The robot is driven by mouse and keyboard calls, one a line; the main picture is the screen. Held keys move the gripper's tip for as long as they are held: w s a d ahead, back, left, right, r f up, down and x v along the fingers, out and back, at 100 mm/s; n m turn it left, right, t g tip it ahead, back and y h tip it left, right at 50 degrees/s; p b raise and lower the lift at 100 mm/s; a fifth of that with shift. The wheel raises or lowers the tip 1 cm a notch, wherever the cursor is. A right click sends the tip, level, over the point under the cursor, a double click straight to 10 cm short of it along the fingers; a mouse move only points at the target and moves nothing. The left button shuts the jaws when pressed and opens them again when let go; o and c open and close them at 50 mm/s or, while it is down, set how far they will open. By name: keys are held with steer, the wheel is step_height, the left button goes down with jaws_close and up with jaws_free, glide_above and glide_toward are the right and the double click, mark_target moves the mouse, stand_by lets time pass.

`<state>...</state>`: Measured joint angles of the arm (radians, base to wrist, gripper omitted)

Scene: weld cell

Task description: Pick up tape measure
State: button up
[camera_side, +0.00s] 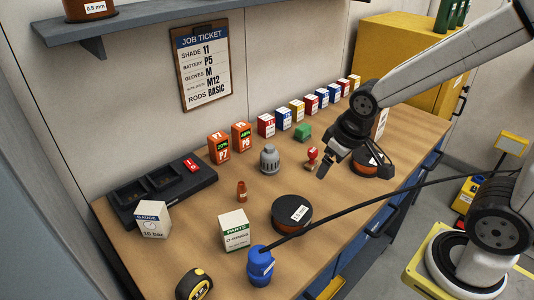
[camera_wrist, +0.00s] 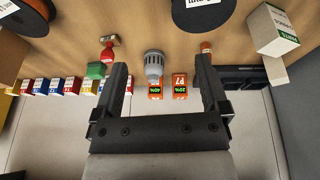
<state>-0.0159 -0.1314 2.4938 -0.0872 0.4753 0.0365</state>
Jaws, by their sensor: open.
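The tape measure (camera_side: 195,285) is black and yellow and sits at the front left of the workbench, cut by the bottom edge of the side view. It does not show in the wrist view. My gripper (camera_side: 354,170) is open above the right part of the bench, far to the right of and behind the tape measure. In the wrist view my gripper (camera_wrist: 160,68) has its two fingers wide apart. I see nothing held between them.
A blue bottle-like object (camera_side: 261,268) and a parts box (camera_side: 234,230) stand right of the tape measure. A black spool (camera_side: 292,222) and a grey cylinder (camera_side: 270,159) lie between it and my gripper. A dark cable crosses above the bench. Orange batteries (camera_side: 219,149) stand at the back.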

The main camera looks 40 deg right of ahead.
steer(key=w+a+r+n+t+y, duration=0.2)
steer(key=w+a+n+t+y, duration=0.3)
steer(key=w+a+n, duration=0.55)
steer(key=s+a+f+n+g+y, duration=0.1)
steer(key=s+a+n+g+y, duration=0.2)
steer(key=a, duration=0.5)
steer(key=s+a+f+n+g+y, duration=0.1)
steer(key=s+a+n+g+y, duration=0.1)
steer(key=a+n+g+y, duration=0.45)
steer(key=m+h, duration=0.2)
steer(key=m, duration=0.1)
glide_toward(194, 276)
steer(key=a, duration=0.2)
steer(key=shift+s+d+f+t, duration=0.15)
steer(key=shift+s+f+t, duration=0.2)
steer(key=shift+f+t, duration=0.15)
steer(key=shift+x, duration=1.35)
